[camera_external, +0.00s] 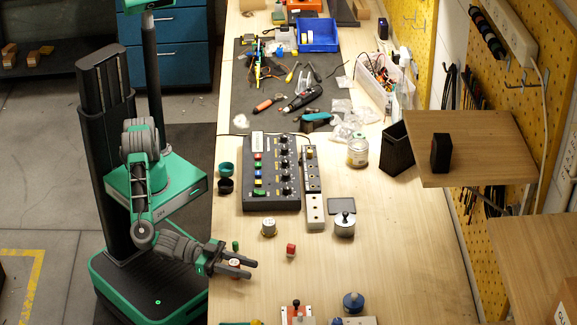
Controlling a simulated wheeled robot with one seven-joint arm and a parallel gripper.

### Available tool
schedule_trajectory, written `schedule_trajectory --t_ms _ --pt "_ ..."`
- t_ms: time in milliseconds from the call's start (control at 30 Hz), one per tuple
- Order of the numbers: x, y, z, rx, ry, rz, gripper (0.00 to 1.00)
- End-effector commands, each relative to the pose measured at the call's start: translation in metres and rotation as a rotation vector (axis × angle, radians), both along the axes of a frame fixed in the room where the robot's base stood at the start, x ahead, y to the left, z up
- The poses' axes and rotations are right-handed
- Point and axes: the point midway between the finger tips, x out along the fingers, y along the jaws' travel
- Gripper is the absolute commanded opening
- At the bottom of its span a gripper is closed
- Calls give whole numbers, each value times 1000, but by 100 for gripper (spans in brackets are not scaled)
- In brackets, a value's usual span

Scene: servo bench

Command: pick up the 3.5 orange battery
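I cannot make out with certainty which thing is the 3.5 orange battery. My gripper (252,268) is over the near left edge of the bench, its two dark fingers apart and pointing right. A small pale round thing with red on it (234,262) shows between the fingers near their base; I cannot tell whether they touch it. A small green cylinder (236,246) stands just behind the gripper. A small red block (291,250) stands on the bench to the right of the fingertips, apart from them.
A metal cup-like part (268,227) and a round metal weight with a black knob (345,224) stand behind. A black control box (270,172), a glass jar (357,152) and a blue tray (318,35) lie farther back. The wooden bench (410,270) is clear at right.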

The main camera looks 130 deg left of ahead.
Motion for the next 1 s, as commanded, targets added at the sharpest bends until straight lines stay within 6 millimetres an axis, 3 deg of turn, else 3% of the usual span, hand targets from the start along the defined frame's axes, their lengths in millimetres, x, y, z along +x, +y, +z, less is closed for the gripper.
schedule_trajectory --t_ms 367,833,1000 --pt "0 0 0 0 0 0 0" --pt "0 0 2 -1 -1 0 0" --pt "0 0 18 -1 -4 1 0"
